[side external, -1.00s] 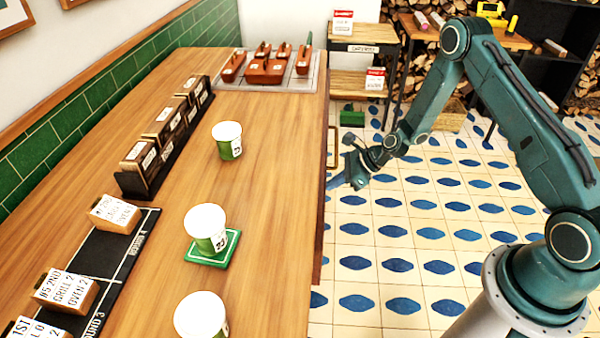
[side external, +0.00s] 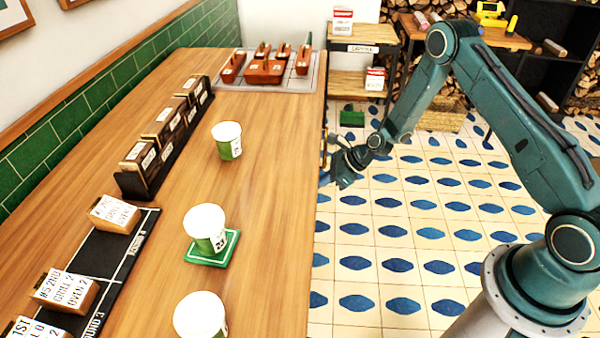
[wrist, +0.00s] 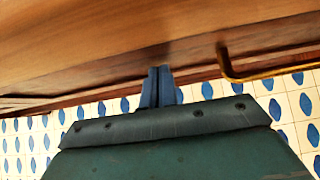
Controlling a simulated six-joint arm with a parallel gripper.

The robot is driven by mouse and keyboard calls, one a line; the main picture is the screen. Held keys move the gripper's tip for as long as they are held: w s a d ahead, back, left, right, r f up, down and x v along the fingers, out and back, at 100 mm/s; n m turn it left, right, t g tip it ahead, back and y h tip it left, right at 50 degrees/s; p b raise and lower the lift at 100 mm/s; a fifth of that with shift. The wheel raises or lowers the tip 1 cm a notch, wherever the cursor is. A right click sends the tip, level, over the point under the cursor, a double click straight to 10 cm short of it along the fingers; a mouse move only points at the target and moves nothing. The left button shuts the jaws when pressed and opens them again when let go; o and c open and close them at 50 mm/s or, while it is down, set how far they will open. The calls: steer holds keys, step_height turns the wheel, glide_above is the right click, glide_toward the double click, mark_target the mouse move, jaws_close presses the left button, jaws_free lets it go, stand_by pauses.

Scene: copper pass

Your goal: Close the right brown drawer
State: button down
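A brown drawer front (wrist: 284,42) runs as a dark wooden strip under the counter edge in the wrist view. A brass handle (wrist: 268,72) sticks out from it to the right of my fingers. In the side view the front is almost hidden under the counter's right edge, and only a bit of the handle (side external: 324,150) shows. My gripper (wrist: 159,72) has its two blue fingers together with nothing between them. The tips are at the drawer front, left of the handle; contact is hard to tell. In the side view my gripper (side external: 328,179) is beside the counter edge.
The wooden counter (side external: 270,200) carries white-and-green cups (side external: 228,140), one on a green coaster (side external: 228,250). A dark rack of wooden blocks (side external: 165,145) and a tray of brown holders (side external: 265,72) stand farther back.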

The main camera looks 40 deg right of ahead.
steer(key=shift+w+a+r, duration=0.1)
steer(key=shift+w+a, duration=0.05)
steer(key=shift+a, duration=0.1)
steer(key=s+d+r, duration=0.7)
steer(key=s+d, duration=0.1)
steer(key=shift+d, duration=0.2)
stand_by(0.3)
steer(key=shift+s, duration=0.1)
